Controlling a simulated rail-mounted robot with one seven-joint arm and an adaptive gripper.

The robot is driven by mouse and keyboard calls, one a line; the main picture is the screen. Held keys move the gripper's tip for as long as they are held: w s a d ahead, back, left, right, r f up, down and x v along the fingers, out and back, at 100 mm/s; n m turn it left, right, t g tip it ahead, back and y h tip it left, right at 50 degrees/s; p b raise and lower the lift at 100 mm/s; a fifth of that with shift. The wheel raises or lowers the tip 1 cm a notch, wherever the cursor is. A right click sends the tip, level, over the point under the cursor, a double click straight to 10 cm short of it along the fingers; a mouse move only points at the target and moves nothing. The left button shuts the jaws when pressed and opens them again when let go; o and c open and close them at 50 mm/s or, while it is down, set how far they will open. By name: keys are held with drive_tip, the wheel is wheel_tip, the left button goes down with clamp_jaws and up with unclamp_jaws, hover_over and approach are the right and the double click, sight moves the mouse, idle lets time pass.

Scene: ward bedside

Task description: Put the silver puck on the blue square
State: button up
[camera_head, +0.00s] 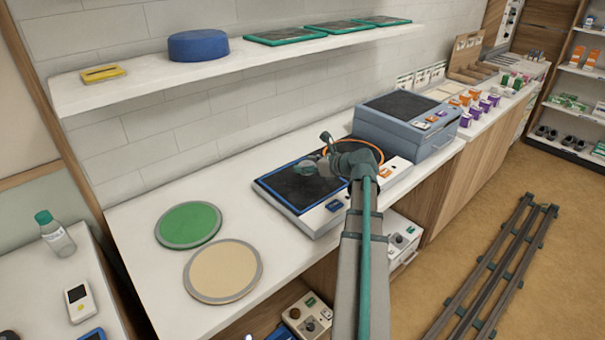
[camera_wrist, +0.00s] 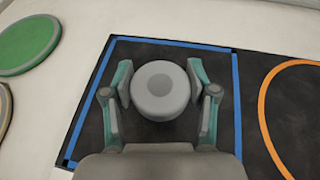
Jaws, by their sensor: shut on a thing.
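The silver puck (camera_wrist: 160,90) is a round grey disc between the two fingers of my gripper (camera_wrist: 160,88) in the wrist view. My gripper is shut on it from both sides. The puck is over the area inside the blue square outline (camera_wrist: 235,105), on a dark panel; I cannot tell whether it touches the panel. In the head view my gripper (camera_head: 318,166) is above the left part of the dark panel, within the blue square outline (camera_head: 270,194). The puck is hard to make out there, partly hidden by my gripper.
An orange ring outline (camera_wrist: 264,105) is on the panel right of the blue square. A green disc (camera_head: 189,224) and a beige disc (camera_head: 223,271) lie on the counter to the left. A blue-grey box (camera_head: 425,137) stands at the right. A shelf (camera_head: 240,52) hangs above.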

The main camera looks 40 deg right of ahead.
sight(302, 181)
drive_tip(key=shift+w+a+f, duration=0.2)
drive_tip(key=shift+w+f, duration=0.65)
drive_tip(key=shift+f, duration=0.05)
drive_tip(key=shift+f+p, duration=0.65)
drive_tip(key=shift+f, duration=0.85)
drive_tip(key=shift+f, duration=0.15)
drive_tip(key=o, duration=1.4)
drive_tip(key=b+v, duration=0.2)
drive_tip(key=v, duration=1)
drive_tip(key=shift+s, duration=0.1)
